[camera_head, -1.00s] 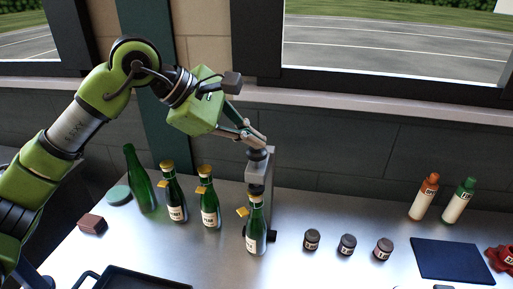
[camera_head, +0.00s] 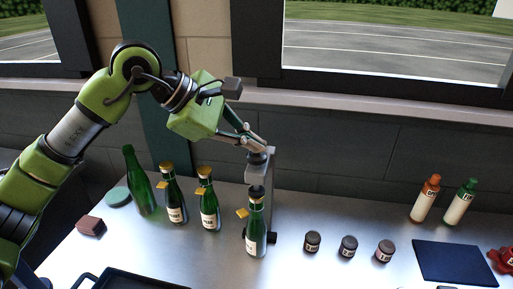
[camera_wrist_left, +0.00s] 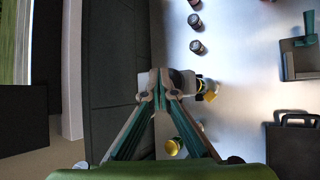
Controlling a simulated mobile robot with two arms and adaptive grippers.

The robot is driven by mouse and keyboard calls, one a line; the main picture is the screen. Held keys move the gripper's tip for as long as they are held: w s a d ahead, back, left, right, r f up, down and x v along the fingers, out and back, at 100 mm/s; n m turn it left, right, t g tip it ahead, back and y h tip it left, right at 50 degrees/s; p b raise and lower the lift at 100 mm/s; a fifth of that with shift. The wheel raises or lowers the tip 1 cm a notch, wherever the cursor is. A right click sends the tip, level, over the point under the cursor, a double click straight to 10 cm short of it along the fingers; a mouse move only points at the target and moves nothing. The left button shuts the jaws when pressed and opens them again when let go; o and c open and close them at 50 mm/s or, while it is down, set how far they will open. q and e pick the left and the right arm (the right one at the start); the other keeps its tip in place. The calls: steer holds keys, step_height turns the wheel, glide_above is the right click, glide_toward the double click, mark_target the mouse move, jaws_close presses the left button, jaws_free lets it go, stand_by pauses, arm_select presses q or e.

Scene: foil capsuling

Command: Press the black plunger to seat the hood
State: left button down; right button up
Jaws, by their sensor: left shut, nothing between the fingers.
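A grey capsuling stand (camera_head: 270,178) stands on the metal counter, with the black plunger (camera_head: 257,158) at its top. A green bottle (camera_head: 256,235) with a white label stands upright in the stand under the plunger. A dark hood (camera_head: 256,191) covers its neck; how far down it sits is too small to tell. My left gripper (camera_head: 259,146) is shut and empty, with its fingertips at the top of the plunger; I cannot tell whether they touch. In the left wrist view its closed fingertips (camera_wrist_left: 161,84) partly cover the stand's head. My right gripper is not in view.
Two gold-topped bottles (camera_head: 208,210) (camera_head: 174,205) and a bare green bottle (camera_head: 139,185) stand left of the stand. Three small jars (camera_head: 348,246) stand to the right, before a dark blue mat (camera_head: 452,262). A black tray (camera_head: 135,281) is at the front.

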arm_select(q)
steer(key=shift+s+a+f, duration=0.1)
steer(key=shift+s+f, duration=0.1)
steer(key=shift+f, duration=0.45)
steer(key=shift+r, duration=0.1)
steer(key=shift+w+r+p, duration=0.2)
steer(key=shift+r+p, duration=0.2)
steer(key=shift+r, duration=0.4)
steer(key=shift+w+r+p, duration=0.15)
steer(key=shift+r+p, duration=0.2)
steer(key=shift+r, duration=0.4)
steer(key=shift+r, duration=0.15)
steer(key=shift+r+p, duration=1.55)
steer(key=shift+r, duration=0.85)
